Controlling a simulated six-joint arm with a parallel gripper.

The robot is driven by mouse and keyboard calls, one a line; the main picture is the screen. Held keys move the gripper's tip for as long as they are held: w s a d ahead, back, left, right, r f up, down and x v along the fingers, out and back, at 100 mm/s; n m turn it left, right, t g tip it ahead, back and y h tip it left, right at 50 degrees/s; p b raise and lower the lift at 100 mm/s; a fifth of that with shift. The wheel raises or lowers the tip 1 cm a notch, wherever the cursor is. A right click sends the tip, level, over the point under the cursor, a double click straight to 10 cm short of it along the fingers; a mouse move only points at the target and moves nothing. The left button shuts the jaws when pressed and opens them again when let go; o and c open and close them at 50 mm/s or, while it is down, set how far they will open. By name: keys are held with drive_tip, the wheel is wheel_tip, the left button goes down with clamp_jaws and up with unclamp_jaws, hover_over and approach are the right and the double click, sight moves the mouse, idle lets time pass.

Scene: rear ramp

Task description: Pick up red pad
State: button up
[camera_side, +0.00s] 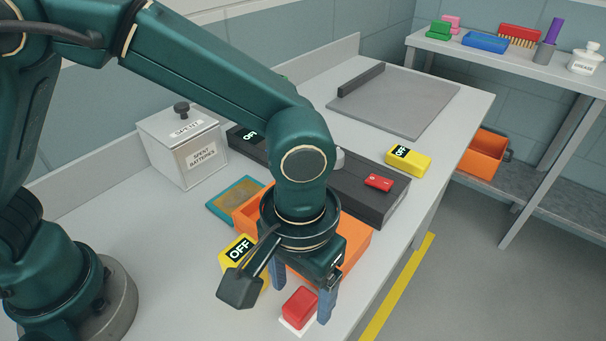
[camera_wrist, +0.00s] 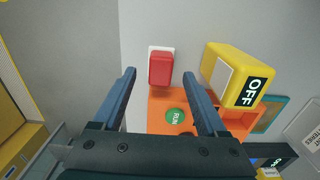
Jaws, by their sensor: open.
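The red pad (camera_side: 299,309) is a small red block on a white square on the bench top, near the front edge. In the wrist view the red pad (camera_wrist: 161,68) lies ahead between my two fingertips, with a gap on each side. My gripper (camera_side: 301,305) is open and points down over the pad. The wrist view also shows my gripper (camera_wrist: 159,75) with its blue fingers apart and nothing held. I cannot tell how far the tips are above the bench.
A yellow OFF block (camera_wrist: 238,76) stands close beside the pad. An orange box (camera_wrist: 157,106) with a green RUN button (camera_wrist: 175,116) is also close. A dark unit (camera_side: 350,192) carries a red piece (camera_side: 379,182). A white spent-batteries box (camera_side: 183,150) stands behind.

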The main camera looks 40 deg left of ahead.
sight(300, 302)
drive_tip(key=shift+f, duration=1.8)
clamp_jaws()
drive_tip(key=shift+r, duration=5.05)
